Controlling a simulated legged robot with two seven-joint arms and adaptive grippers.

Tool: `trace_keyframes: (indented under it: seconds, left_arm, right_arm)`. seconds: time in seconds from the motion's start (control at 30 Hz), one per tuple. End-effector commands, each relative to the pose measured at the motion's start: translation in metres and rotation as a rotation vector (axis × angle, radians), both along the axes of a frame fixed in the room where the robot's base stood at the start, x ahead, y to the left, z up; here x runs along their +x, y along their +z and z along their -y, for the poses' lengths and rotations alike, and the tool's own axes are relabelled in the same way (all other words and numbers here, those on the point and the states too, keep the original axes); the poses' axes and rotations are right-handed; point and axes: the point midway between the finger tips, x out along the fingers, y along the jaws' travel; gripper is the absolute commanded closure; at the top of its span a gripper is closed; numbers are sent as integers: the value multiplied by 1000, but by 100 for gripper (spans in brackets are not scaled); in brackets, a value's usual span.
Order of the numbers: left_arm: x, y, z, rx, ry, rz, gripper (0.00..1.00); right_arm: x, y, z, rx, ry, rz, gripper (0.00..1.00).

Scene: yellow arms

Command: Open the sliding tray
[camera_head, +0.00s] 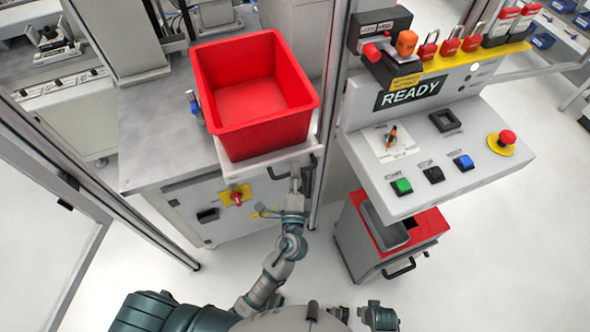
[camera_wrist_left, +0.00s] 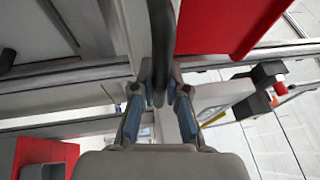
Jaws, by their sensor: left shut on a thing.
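The sliding tray (camera_head: 262,159) is a pale grey plate at the front edge of the grey machine table, with a red bin (camera_head: 223,135) on it. A dark handle (camera_head: 310,172) is at the tray's front right corner. My left gripper (camera_head: 299,170) is at this handle, partly hidden by its own wrist. In the left wrist view, the fingers of my left gripper (camera_wrist_left: 159,82) are closed around the dark handle bar (camera_wrist_left: 158,35). The red bin (camera_wrist_left: 225,22) also shows there. Part of my right arm's end (camera_head: 380,317) shows at the bottom; its jaws are unclear.
A control panel (camera_head: 440,150) with a READY sign, buttons and a red emergency stop stands to the right. A red-topped cabinet (camera_head: 420,232) is below it. A metal post (camera_head: 330,110) stands close right of the tray. White floor is free in front.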

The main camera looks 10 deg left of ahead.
Motion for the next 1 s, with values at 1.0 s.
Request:
trace_keyframes:
  seconds: [1.0]
  left_arm:
    - [-93, -21, 20, 3, -6, -9, 61]
  right_arm:
    - [0, 0, 0, 0, 0, 0, 60]
